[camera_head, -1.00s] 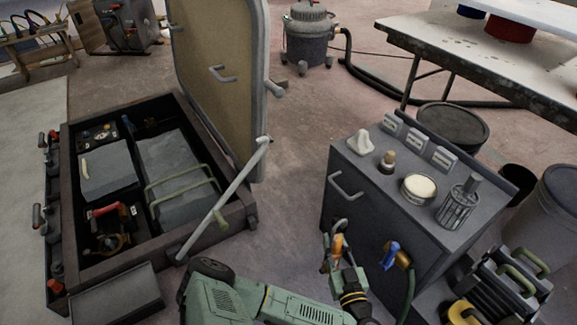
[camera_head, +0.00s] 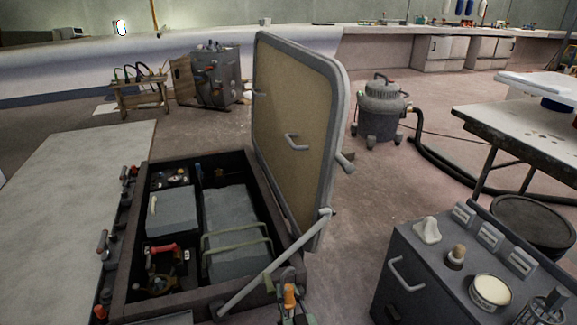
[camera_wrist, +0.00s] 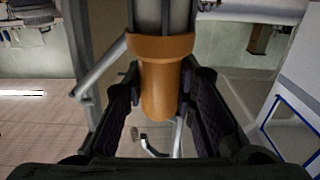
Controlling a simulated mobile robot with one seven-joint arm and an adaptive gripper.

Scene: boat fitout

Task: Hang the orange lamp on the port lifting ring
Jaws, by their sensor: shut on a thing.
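The orange lamp (camera_head: 290,296) shows small at the bottom of the head view, by the front right corner of the open hatch box (camera_head: 205,298). In the wrist view the lamp (camera_wrist: 162,92) stands between the two dark fingers of my gripper (camera_wrist: 165,80), with its orange collar and a grey ribbed part above. My gripper is shut on the lamp's orange body. In the head view my gripper (camera_head: 289,306) is partly cut off by the lower edge. I cannot pick out the port lifting ring for certain in either view.
The raised hatch lid (camera_head: 297,130) stands over the box, with a grey stay bar (camera_head: 265,278) slanting near my gripper. A grey cabinet (camera_head: 425,270) with small items on top stands at the right. Floor is clear between lid and cabinet. A vacuum (camera_head: 381,110) stands behind.

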